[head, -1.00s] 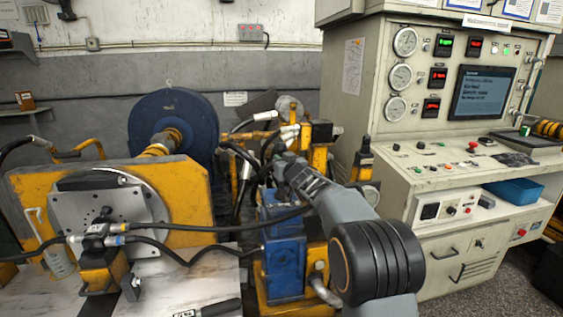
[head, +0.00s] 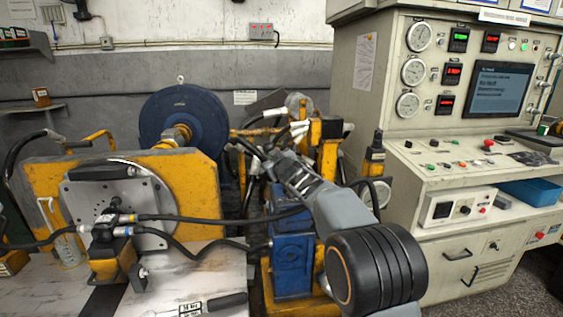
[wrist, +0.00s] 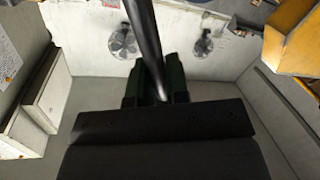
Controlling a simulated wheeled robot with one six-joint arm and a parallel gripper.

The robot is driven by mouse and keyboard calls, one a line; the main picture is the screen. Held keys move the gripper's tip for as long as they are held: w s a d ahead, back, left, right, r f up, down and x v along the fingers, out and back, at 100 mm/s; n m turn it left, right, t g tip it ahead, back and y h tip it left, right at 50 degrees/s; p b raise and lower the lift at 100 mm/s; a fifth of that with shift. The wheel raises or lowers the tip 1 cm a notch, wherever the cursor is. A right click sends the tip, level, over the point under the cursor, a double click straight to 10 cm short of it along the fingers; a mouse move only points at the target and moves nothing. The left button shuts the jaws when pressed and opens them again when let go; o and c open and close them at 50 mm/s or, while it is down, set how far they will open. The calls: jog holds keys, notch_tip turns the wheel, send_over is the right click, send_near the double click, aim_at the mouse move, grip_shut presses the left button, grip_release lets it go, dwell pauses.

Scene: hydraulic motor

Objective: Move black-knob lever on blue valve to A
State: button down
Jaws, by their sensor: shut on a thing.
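The blue valve (head: 292,262) stands upright on a yellow base, low in the middle of the head view. My gripper (head: 272,162) is above it and slightly left, with my grey arm reaching in from the right. In the wrist view, my dark green gripper fingers (wrist: 158,88) are closed around a dark, slim rod (wrist: 146,40), which appears to be the lever. The rod runs up out of the top of that view. The black knob cannot be made out in either view, and the lever's foot is hidden. No A marking is readable.
Yellow posts (head: 330,150) stand close behind and right of my gripper. A control console (head: 450,200) fills the right side. A tool (head: 215,304) lies on the light bench at the left front.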

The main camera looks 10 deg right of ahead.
jog(key=shift+f, duration=0.1)
jog(key=c, duration=1.1)
grip_release()
jog(key=shift+a, duration=0.1)
jog(key=s, duration=0.4)
jog(key=s+d+r, duration=0.1)
jog(key=s, duration=0.4)
jog(key=s+d, duration=0.1)
jog(key=s, duration=0.3)
jog(key=shift+s+d+r, duration=0.15)
jog(key=shift+s+d, duration=0.1)
